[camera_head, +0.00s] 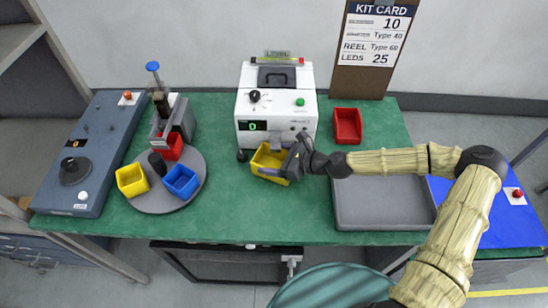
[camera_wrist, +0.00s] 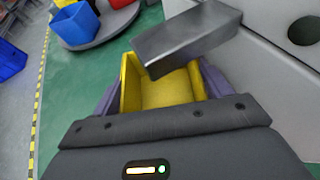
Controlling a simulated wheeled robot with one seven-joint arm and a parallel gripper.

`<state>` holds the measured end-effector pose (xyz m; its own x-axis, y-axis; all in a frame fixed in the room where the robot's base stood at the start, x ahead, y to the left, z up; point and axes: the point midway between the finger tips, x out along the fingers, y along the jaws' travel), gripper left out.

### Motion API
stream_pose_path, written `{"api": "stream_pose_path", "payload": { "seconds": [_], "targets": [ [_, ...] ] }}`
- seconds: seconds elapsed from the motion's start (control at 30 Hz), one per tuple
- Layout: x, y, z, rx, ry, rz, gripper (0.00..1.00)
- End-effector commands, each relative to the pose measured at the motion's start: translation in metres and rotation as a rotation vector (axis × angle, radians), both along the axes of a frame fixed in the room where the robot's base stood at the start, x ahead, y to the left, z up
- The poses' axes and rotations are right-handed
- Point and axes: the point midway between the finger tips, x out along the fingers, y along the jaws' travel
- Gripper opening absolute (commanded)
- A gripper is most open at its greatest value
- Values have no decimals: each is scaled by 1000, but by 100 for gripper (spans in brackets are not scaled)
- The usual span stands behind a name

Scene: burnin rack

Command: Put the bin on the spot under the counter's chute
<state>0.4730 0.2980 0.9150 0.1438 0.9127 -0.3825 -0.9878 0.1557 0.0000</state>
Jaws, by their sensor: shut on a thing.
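The counter (camera_head: 277,103) is a white machine at the back middle of the green table, with a display reading 0. Its grey metal chute (camera_wrist: 188,38) juts out over a yellow bin (camera_wrist: 160,92), partly covering the bin in the wrist view. My gripper (camera_head: 272,165) is shut on this yellow bin (camera_head: 264,158), with a purple finger along each side. The bin looks upright and empty, close in front of the counter and below the chute. The spot itself is hidden. I cannot tell whether the bin touches the table.
A grey turntable (camera_head: 167,205) on the left carries yellow, blue and red bins beside a dispenser. A red bin (camera_head: 347,126) stands right of the counter. A grey tray (camera_head: 380,205) lies under my arm. A kit card (camera_head: 375,35) stands behind. Green table is clear in front.

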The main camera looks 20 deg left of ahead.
Motion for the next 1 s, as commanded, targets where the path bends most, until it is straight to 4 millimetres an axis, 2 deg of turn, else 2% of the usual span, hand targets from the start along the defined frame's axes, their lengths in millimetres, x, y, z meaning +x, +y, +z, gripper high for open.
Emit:
{"api": "stream_pose_path", "payload": {
  "seconds": [0.17,0.2,0.23,0.57,0.67,1.0],
  "targets": [
    [0,0,-3,0,1,0,53],
    [0,0,-2,0,1,0,85],
    [0,0,-2,0,1,0,86],
    [0,0,1,0,-1,0,86],
    [-1,-7,2,-1,1,-1,86],
    [-8,-56,22,-1,0,-4,86]
  ]
}}
